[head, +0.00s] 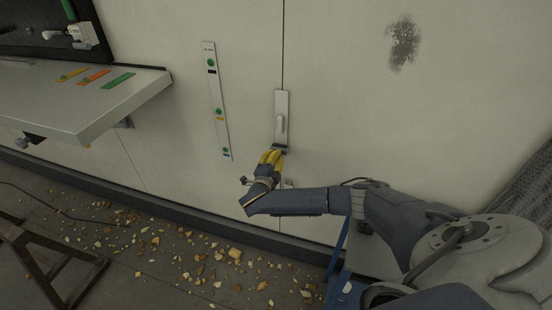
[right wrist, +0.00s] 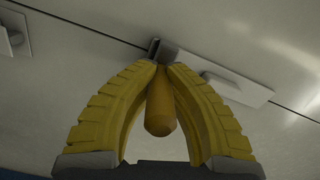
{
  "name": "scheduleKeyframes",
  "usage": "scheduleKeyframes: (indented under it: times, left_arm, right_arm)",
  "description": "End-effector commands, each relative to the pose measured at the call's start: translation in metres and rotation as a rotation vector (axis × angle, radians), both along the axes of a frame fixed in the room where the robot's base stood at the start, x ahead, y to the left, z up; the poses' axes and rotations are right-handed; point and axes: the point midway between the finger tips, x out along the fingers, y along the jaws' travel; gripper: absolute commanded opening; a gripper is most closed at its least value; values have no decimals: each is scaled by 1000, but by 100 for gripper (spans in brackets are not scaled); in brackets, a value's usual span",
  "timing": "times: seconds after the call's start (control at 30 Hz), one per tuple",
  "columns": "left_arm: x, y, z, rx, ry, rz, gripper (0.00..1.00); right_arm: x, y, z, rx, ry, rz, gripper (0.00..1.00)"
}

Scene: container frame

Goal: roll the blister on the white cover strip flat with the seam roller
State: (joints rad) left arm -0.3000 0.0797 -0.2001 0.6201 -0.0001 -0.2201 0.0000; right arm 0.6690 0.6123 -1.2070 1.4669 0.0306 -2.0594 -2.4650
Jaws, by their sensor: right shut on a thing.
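The white cover strip (head: 289,103) stands upright on the pale wall, over a vertical seam. The blister (head: 281,125) is a raised oblong bump on its lower half. My right gripper (head: 271,158) is just below the strip, its yellow fingers shut on the seam roller's yellow handle (right wrist: 160,107). The roller head (head: 279,149) is at the strip's lower end. In the right wrist view the roller head (right wrist: 167,50) is beside the near end of the strip (right wrist: 253,92); I cannot tell whether they touch. My left gripper is not in view.
A gauge strip (head: 217,100) with coloured marks is on the wall to the left. A shelf (head: 130,95) juts out further left, holding coloured strips. A dark smudge (head: 403,43) marks the upper right wall. Rubble (head: 234,254) lies on the floor.

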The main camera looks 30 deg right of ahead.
Motion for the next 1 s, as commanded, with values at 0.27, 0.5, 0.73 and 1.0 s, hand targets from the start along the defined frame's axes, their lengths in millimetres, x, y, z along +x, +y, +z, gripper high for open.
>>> scheduleKeyframes:
  times: [0.27, 0.5, 0.73, 1.0]
  left_arm:
    - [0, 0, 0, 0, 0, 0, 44]
    - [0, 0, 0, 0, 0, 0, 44]
    - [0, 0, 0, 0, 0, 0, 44]
    - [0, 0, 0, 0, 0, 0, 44]
  right_arm:
    - [-1, 0, 15, -2, -1, 0, 0]
    - [-1, 1, 20, 0, -2, -1, 0]
    - [0, 0, 27, 0, -1, 0, 0]
    - [1, 0, 41, 1, -2, 0, 0]
